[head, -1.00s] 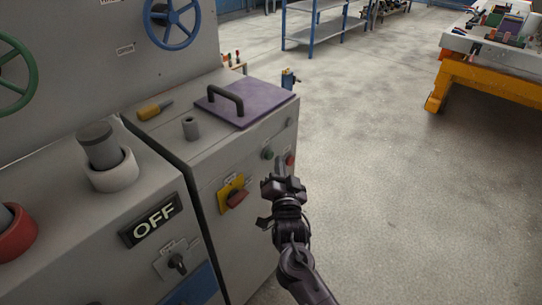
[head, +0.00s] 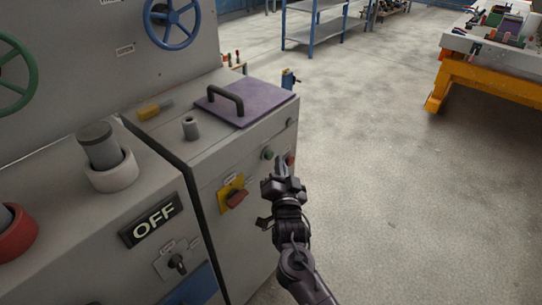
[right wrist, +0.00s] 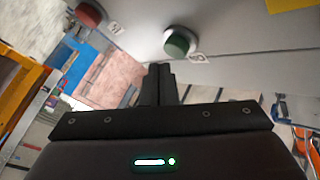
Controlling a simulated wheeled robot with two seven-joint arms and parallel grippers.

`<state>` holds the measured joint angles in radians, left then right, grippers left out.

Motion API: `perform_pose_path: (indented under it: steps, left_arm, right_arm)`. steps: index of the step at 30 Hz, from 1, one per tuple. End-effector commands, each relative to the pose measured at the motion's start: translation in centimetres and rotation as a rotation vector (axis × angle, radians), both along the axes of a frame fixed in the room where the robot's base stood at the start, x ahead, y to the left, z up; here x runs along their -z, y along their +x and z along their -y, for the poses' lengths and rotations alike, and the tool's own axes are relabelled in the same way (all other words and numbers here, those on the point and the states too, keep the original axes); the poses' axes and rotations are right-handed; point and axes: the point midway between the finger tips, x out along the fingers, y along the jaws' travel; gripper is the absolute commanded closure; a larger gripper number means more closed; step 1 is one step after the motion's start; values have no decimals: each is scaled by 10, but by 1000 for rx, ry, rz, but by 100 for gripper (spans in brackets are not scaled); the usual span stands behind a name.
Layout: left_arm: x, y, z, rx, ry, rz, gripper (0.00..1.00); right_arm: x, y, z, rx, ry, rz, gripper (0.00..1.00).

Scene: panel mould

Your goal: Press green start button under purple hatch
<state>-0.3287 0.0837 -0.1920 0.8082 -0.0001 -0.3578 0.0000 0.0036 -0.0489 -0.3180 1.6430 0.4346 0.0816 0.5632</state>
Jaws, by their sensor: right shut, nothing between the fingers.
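The purple hatch (head: 251,103) with a black handle lies closed on top of the grey cabinet. Below it on the cabinet's front is the green button (head: 267,153), with the red button (head: 290,160) to its right. My right gripper (head: 281,160) is shut and empty, its fingertips close to the panel between the two buttons in the head view. In the right wrist view the green button (right wrist: 180,42) sits just beyond and slightly right of the shut fingertips (right wrist: 159,68); the red button (right wrist: 89,13) is at upper left. A gap seems to remain between fingertips and green button. My left gripper is not in view.
A yellow plate with a red rotary switch (head: 236,197) is left of the gripper on the same front. An OFF sign (head: 152,221) and a black knob (head: 177,262) are on the nearer cabinet. Open floor (head: 400,190) lies to the right.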

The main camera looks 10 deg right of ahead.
Motion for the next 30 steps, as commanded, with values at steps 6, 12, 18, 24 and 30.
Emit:
perform_pose_path:
  steps: [6,12,18,24,30]
  left_arm:
    - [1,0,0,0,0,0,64]
    - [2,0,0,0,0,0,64]
    - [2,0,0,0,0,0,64]
    - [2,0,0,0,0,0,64]
    - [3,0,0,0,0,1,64]
  right_arm:
    - [0,2,-2,0,0,0,100]
    - [0,7,-5,0,0,0,100]
    - [0,7,-5,0,0,0,100]
    - [0,7,-6,0,0,0,100]
    - [0,9,-7,0,1,0,100]
